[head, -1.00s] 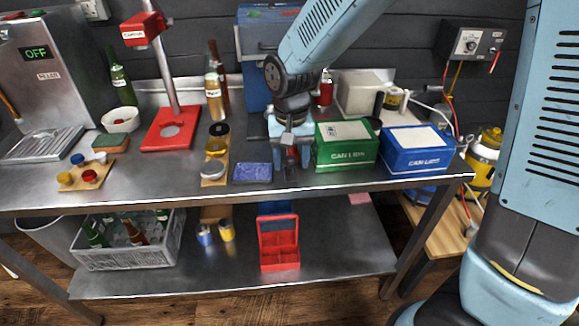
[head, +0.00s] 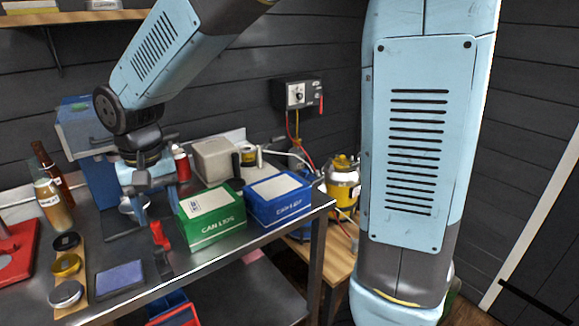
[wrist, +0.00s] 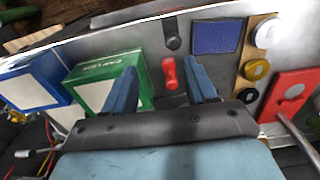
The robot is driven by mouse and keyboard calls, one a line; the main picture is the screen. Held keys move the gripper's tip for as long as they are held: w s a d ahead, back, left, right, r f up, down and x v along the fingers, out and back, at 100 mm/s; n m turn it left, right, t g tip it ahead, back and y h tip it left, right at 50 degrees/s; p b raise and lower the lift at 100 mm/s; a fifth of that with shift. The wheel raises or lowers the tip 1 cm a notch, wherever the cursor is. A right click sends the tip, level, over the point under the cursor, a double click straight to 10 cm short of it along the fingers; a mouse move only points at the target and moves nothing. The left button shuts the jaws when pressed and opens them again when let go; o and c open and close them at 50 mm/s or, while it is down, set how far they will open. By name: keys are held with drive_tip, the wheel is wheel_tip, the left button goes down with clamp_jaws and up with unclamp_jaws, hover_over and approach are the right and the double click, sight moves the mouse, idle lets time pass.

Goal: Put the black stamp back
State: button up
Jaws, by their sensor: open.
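The black stamp (wrist: 172,31) shows in the wrist view near the bench's front edge, beside the blue ink pad (wrist: 216,37). In the head view it is a dark shape (head: 164,264) right of the pad (head: 119,279). A red stamp-like piece (wrist: 169,74) is just behind it, also in the head view (head: 159,236). My gripper (wrist: 163,88) is open and empty; the red piece appears between its fingers in the wrist view, the black stamp beyond. In the head view my gripper (head: 152,205) hangs above the bench, behind the red piece. Contact cannot be judged.
The green can-lid box (head: 212,230) stands close right of my gripper, with the blue box (head: 278,207) beyond. A wooden strip with round tins (head: 72,240) and a red stand (head: 15,250) are left. The bench's front edge is close to the stamp.

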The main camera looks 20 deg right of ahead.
drive_tip(key=s+d+r+m+t, duration=0.1)
drive_tip(key=d+r, duration=0.2)
drive_tip(key=d, duration=0.5)
drive_tip(key=s+d+r+t, duration=0.1)
drive_tip(key=d+r, duration=0.3)
drive_tip(key=d, duration=0.3)
drive_tip(key=s+d+r+m+t, duration=0.1)
drive_tip(key=s+d+r+t, duration=0.1)
drive_tip(key=s+d, duration=0.6)
drive_tip(key=d+t, duration=0.1)
drive_tip(key=d, duration=0.4)
drive_tip(key=shift+s+m, duration=0.3)
drive_tip(key=shift+s, duration=0.1)
